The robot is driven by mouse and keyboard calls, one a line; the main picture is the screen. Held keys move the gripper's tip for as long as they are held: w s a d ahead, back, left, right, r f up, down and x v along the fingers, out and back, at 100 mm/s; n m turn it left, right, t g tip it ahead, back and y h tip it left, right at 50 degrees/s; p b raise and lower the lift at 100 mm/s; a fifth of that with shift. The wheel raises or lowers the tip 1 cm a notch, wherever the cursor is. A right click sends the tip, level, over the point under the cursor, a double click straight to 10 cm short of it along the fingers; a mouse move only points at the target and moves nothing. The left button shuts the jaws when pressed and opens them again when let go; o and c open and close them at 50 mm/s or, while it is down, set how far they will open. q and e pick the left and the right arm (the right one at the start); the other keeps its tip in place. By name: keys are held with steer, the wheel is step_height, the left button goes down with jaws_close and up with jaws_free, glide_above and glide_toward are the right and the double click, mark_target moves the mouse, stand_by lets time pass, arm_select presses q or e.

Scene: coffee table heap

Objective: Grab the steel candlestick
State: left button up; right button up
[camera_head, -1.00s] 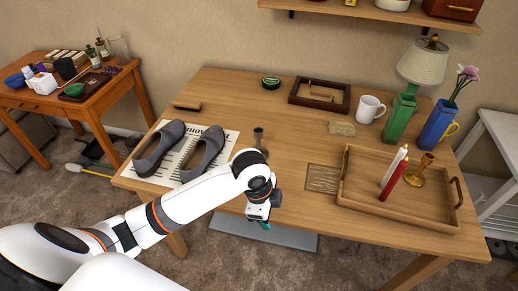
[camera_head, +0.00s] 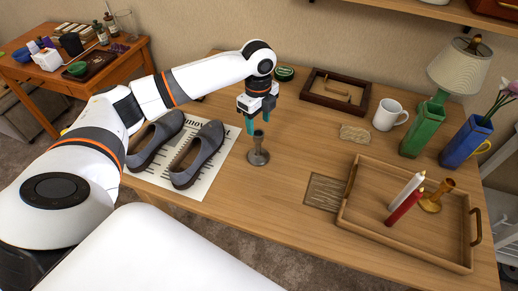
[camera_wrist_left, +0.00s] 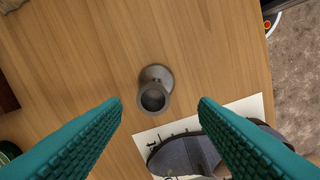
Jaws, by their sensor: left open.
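The steel candlestick (camera_head: 258,150) stands upright on the wooden table, just right of the newspaper with the shoes. It is grey, with a round base and a narrow neck. My left gripper (camera_head: 258,124) is open and empty, with teal fingers pointing down, above and close to the candlestick's top. In the left wrist view the candlestick (camera_wrist_left: 154,92) is seen from above, ahead of and between the two spread fingers (camera_wrist_left: 160,105). I see no contact between them. My right gripper is not in view.
Grey shoes (camera_head: 198,155) lie on a newspaper (camera_head: 212,177) left of the candlestick. A wooden tray (camera_head: 385,233) holds a red candle (camera_head: 404,207), a white candle (camera_head: 407,190) and a brass candlestick (camera_head: 437,196). A dark frame (camera_head: 313,92) and a white mug (camera_head: 388,115) stand farther back.

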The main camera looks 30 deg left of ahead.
mark_target(258, 135)
arm_select(q)
steer(key=shift+w+f, duration=0.15)
steer(key=shift+f, duration=0.55)
steer(key=shift+w+f, duration=0.1)
steer(key=shift+f, duration=0.2)
steer(key=shift+a+f, duration=0.15)
steer(key=shift+f, duration=0.65)
step_height(258, 135, down, 2)
steer(key=shift+w+a+f+p, duration=0.1)
steer(key=shift+a+f+p, duration=0.05)
steer(key=shift+f+p, duration=0.15)
steer(key=shift+f, duration=0.35)
steer(key=shift+w+f, duration=0.1)
steer(key=shift+f, duration=0.1)
jaws_close()
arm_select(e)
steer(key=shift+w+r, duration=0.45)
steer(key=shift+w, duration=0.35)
